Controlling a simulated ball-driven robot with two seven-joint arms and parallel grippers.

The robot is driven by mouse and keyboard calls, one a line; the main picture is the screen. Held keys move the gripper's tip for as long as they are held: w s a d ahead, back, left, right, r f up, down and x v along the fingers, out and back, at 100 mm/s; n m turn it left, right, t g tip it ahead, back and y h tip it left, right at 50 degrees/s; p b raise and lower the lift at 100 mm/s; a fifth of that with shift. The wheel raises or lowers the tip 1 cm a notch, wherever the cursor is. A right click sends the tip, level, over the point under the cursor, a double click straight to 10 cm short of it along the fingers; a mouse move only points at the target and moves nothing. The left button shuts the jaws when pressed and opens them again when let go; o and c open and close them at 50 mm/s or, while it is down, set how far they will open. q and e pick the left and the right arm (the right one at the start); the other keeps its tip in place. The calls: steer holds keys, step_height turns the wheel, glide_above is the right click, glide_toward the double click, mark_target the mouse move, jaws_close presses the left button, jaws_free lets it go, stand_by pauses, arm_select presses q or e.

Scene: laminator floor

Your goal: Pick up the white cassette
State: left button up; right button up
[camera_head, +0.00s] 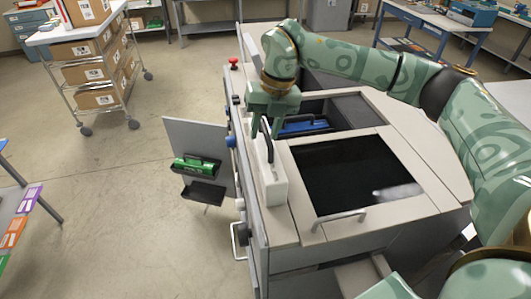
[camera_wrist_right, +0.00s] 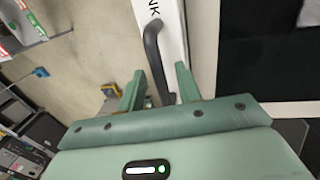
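The white cassette (camera_head: 271,185) is a narrow upright box with a black handle, at the left edge of the machine top in the head view. In the right wrist view its white side (camera_wrist_right: 172,25) and the black handle (camera_wrist_right: 154,55) show. My right gripper (camera_head: 266,128) is over the cassette, pointing down at the handle. In the wrist view the gripper's fingers (camera_wrist_right: 160,84) stand apart, one on each side of the handle, with a gap beside it. The cassette's far end is partly hidden by the gripper. My left gripper is not in view.
A blue cassette (camera_head: 303,126) lies in an open bay behind the dark glass panel (camera_head: 350,172). A green cassette (camera_head: 195,166) sits on the open side door (camera_head: 172,137). A red knob (camera_head: 233,62) is at the back left corner. A cart (camera_head: 75,35) with boxes stands left.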

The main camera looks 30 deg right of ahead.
steer(key=shift+w+f, duration=0.1)
steer(key=shift+f, duration=0.4)
jaws_close()
steer(key=shift+r, duration=0.15)
stand_by(0.9)
